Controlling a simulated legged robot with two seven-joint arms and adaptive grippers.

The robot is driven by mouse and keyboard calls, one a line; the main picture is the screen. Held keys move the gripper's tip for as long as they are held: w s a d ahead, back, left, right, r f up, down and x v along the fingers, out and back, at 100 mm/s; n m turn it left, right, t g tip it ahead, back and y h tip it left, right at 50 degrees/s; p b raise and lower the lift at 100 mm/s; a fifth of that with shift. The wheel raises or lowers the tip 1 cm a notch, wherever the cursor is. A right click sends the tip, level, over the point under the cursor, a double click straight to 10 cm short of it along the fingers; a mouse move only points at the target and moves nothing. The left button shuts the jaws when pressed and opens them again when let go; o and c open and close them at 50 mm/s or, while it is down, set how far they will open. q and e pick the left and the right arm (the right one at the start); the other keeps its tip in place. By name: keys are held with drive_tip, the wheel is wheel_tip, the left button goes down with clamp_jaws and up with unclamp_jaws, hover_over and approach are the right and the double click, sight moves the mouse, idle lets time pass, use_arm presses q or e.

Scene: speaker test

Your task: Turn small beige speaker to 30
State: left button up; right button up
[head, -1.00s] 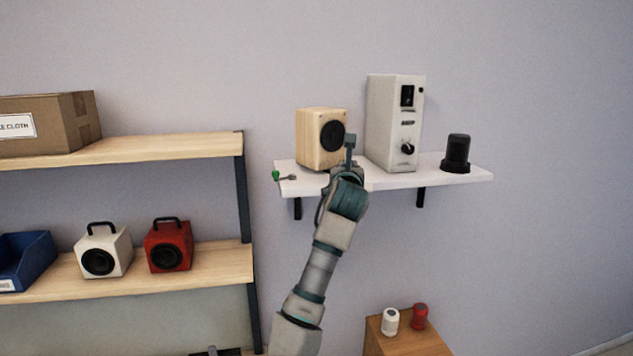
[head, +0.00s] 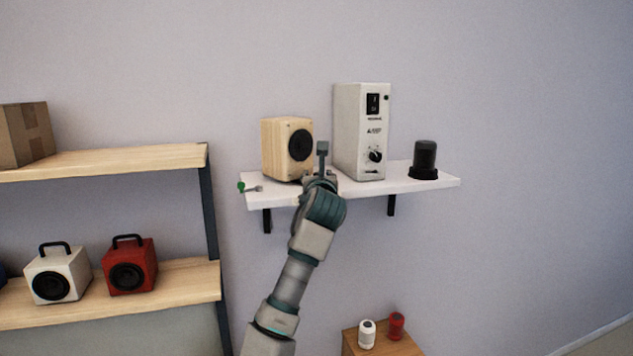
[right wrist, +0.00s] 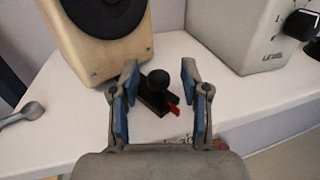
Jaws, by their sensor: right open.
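The small beige speaker (head: 272,148) stands upright at the left part of the white wall shelf (head: 410,188), its round black cone facing front and right. It also shows at the upper left of the right wrist view (right wrist: 66,30). My right gripper (head: 322,160) is at the shelf, just right of the speaker's front. In the right wrist view its blue-padded fingers (right wrist: 159,90) are open, either side of a small black base with a ball knob (right wrist: 156,88) and a red tip. No contact shows there. Markings on the shelf are partly hidden by the gripper. My left gripper is out of view.
A tall white unit with a knob (head: 350,130) stands right of my gripper, with a black cylinder (head: 425,160) farther right. A green-tipped lever (head: 242,187) is at the shelf's left end. A wooden rack (head: 110,162) with white and red speakers stands left.

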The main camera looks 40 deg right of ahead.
drive_tip(key=shift+s+a, duration=0.25)
drive_tip(key=shift+s, duration=0.15)
drive_tip(key=v, duration=1.1)
drive_tip(key=shift+w, duration=0.1)
